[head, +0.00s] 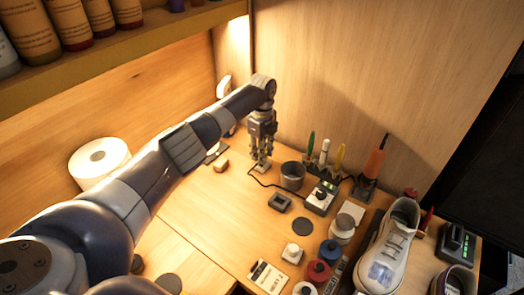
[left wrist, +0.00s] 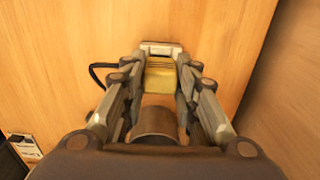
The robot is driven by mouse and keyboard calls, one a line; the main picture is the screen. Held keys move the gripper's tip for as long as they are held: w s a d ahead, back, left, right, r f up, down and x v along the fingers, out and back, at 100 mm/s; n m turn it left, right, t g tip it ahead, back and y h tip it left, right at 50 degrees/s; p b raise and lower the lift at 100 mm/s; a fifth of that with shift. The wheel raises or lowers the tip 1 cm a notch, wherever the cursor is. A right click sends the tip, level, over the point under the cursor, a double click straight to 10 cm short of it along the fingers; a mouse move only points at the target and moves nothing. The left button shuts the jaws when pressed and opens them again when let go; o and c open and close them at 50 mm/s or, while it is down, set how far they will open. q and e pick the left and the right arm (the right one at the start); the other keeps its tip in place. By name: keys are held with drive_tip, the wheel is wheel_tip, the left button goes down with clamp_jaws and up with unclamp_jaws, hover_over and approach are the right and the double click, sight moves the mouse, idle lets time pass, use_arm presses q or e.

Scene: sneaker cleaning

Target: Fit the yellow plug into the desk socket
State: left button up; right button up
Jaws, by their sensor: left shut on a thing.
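My left gripper (head: 261,166) points down at the back of the desk, close to the rear panel. In the left wrist view its fingers (left wrist: 161,78) are closed on the yellow plug (left wrist: 160,80), which sits between the fingertips. A pale, flat-topped piece (left wrist: 160,47) shows just beyond the plug; I cannot tell whether it is the desk socket or part of the plug. A black cable (left wrist: 97,75) shows left of the fingers. The head view does not show the plug clearly, and the socket is not clearly visible. My right gripper is not in view.
Pens, bottles, jars and a white sneaker (head: 390,245) crowd the right side. A white roll (head: 99,158) is at left. Desk left of centre is mostly clear.

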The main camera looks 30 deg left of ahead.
use_arm(q)
drive_tip(key=shift+f+b, duration=0.35)
drive_tip(key=shift+f, duration=0.25)
drive_tip(key=o, duration=1.1)
drive_tip(key=shift+c, duration=0.2)
drive_tip(key=shift+r, duration=0.15)
wheel_tip(320, 180, up, 12)
